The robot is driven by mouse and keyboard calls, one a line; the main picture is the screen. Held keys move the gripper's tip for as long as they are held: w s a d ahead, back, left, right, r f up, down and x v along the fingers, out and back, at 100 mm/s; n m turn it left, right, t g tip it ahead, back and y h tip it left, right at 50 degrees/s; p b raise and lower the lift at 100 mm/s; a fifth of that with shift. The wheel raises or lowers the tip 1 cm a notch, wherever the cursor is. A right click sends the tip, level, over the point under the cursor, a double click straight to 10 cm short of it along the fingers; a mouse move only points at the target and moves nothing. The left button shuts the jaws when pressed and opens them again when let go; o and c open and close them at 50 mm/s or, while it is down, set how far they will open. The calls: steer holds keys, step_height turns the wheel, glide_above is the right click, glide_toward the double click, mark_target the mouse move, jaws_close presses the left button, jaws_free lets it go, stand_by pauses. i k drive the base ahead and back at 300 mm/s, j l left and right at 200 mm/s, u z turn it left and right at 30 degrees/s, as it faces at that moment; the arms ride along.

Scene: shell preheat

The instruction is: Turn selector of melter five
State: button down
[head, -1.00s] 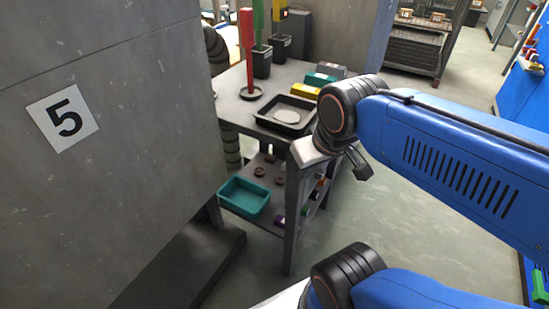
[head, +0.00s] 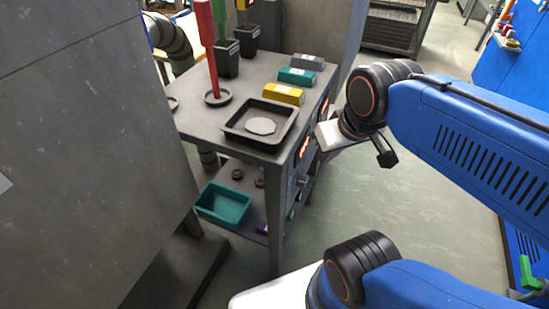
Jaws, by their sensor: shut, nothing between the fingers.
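The large grey housing of melter five (head: 80,140) fills the left side of the head view. I see no selector on the part of the housing in view. My gripper (head: 387,157) hangs small and dark below the wrist of my blue arm, right of the work table. It is shut and empty, well away from melter five. Its finger details are hard to make out.
A grey work table (head: 200,122) beside the melter carries a black tray (head: 285,134), a red upright piece (head: 207,40), black pots, and yellow, teal and grey blocks. A teal bin (head: 222,207) sits on its lower shelf. Open floor (head: 400,205) lies right of the table.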

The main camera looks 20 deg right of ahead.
mark_target(302, 180)
steer(key=k+j+z, duration=0.5)
steer(key=k, duration=0.3)
